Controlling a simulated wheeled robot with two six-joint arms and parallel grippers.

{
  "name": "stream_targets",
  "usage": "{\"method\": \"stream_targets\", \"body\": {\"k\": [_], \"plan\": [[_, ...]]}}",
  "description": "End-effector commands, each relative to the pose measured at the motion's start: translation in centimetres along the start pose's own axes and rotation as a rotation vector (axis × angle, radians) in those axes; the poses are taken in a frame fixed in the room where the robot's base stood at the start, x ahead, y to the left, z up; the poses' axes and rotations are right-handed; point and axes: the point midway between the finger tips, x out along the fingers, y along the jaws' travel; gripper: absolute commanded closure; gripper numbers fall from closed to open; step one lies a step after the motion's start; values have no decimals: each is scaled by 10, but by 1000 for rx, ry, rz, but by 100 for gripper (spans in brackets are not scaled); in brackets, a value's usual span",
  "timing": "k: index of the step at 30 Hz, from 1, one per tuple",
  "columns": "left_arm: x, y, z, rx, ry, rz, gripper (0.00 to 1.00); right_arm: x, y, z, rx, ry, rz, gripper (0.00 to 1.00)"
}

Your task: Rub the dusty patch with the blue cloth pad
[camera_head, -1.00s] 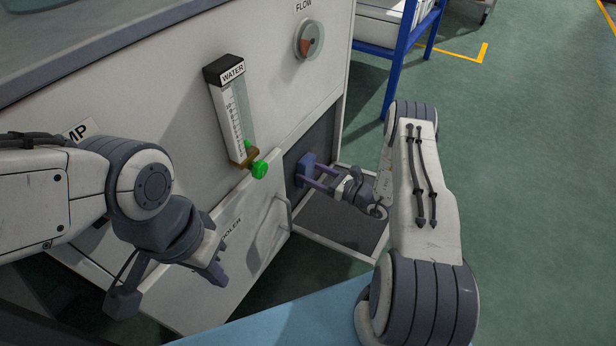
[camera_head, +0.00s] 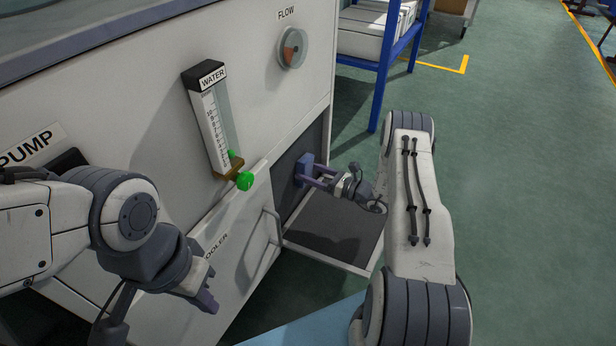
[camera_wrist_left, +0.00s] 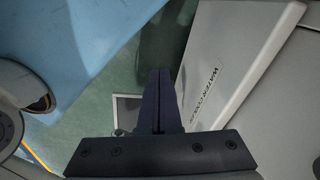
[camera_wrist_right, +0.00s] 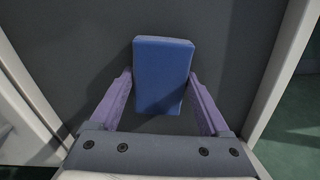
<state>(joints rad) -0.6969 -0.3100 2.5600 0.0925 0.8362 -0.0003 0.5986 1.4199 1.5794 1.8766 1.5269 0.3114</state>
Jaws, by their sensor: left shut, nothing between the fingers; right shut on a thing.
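My right gripper (camera_head: 318,178) is shut on the blue cloth pad (camera_head: 303,168), inside the open bay of the white cabinet. In the right wrist view the pad (camera_wrist_right: 163,75) sits between the purple fingers, facing a dark grey panel (camera_wrist_right: 80,40). The panel (camera_head: 293,196) also shows in the head view. I cannot tell whether the pad touches it. No dusty patch stands out; the pad may hide part of the panel. My left gripper (camera_head: 208,300) is shut and empty in front of the cooler door; its closed fingers (camera_wrist_left: 157,105) show in the left wrist view.
The cooler door (camera_head: 235,240) with its handle stands left of the bay. An open flap with a dark inner face (camera_head: 335,235) lies below my right gripper. A water gauge with a green knob (camera_head: 245,180) and a flow dial (camera_head: 292,47) are on the cabinet. A blue rack (camera_head: 385,75) stands behind.

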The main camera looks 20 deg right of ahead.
Motion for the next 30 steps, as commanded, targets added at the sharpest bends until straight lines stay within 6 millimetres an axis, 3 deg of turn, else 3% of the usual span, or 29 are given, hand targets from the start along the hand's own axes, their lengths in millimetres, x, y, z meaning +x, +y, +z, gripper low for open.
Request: {"method": "stream_targets", "body": {"k": [7, 30], "plan": [[16, -1, 1, 0, 0, 0, 100, 0, -23, 2, -6, -2, 0, 64], [42, -3, 2, 0, 0, 0, 100, 2, -62, 12, -4, -1, -1, 64]]}}
